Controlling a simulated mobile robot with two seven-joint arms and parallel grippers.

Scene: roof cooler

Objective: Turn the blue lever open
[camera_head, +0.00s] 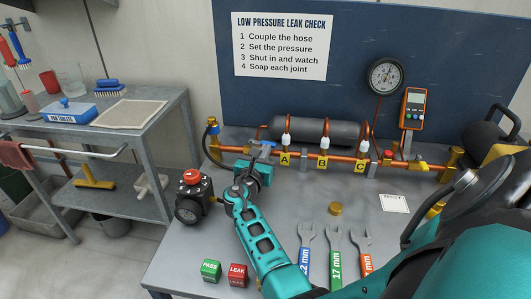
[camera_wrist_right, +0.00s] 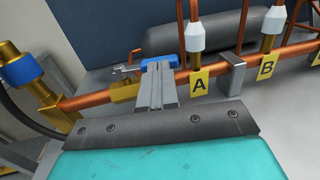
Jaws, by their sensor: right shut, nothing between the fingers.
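The blue lever (camera_head: 262,143) sits on a brass valve at the left part of the copper pipe, left of the yellow A tag. In the right wrist view the lever (camera_wrist_right: 160,61) shows just beyond my fingertips, with the brass valve body (camera_wrist_right: 123,91) to their left. My right gripper (camera_head: 262,155) reaches in over the bench to the lever. Its grey fingers (camera_wrist_right: 156,72) are together with nothing between them. The fingertips overlap the lever's lower edge in the picture; I cannot tell whether they touch it. My left gripper is not in view.
Tags A, B and C (camera_head: 360,167) hang along the pipe, below white-capped fittings. A black regulator with a red knob (camera_head: 191,177) stands left of my gripper. A brass cap (camera_head: 336,209) and several wrenches (camera_head: 335,250) lie on the bench. PASS (camera_head: 211,269) and LEAK (camera_head: 238,274) blocks sit in front.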

